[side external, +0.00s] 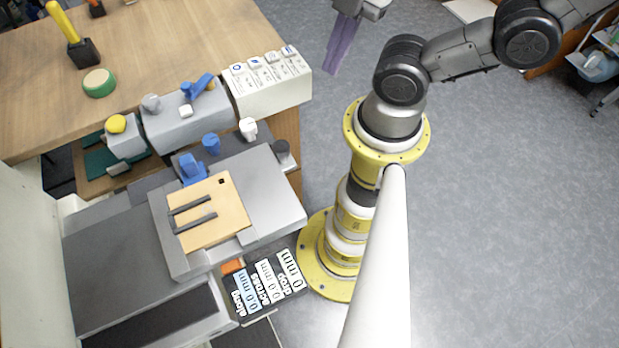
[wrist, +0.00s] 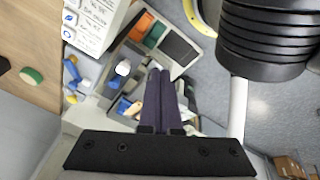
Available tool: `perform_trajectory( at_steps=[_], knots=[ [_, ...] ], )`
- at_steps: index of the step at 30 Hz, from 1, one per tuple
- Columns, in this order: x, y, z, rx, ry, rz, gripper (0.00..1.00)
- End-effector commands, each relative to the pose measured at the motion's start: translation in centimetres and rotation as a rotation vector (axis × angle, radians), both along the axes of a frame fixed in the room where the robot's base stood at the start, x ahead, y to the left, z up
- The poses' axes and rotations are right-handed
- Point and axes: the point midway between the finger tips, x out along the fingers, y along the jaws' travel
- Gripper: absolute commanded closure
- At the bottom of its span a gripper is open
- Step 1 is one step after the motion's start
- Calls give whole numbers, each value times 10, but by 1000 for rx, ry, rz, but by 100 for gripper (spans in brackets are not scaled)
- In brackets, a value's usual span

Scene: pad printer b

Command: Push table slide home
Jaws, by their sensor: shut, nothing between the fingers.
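The table slide (side external: 275,193) is a grey plate on the printer in the side view, with a beige board (side external: 220,225) on top. Two dark parallel bars lie on the board, and a blue clamp-like piece (side external: 191,168) stands at its back edge. My gripper (side external: 331,70) is at the top of the side view, with long purple fingers, apart from the slide and over the floor side. In the wrist view my gripper (wrist: 158,72) has its fingers together with nothing between them. The fingers cover part of the printer there, and I cannot clearly make out the slide.
A white labelled button box (side external: 270,88), a white knob (side external: 248,128) and a blue knob (side external: 211,143) stand behind the slide. A display panel (side external: 265,285) with mm readings is in front. A green round pad (side external: 99,83) lies on the wooden bench (side external: 160,40).

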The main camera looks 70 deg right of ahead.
Motion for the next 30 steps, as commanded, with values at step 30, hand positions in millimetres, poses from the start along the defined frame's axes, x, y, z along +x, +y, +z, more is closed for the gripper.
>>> perform_trajectory(
  at_steps=[30],
  knots=[
    [-47, 76, -38, 254, -266, 886, 100]
  ],
)
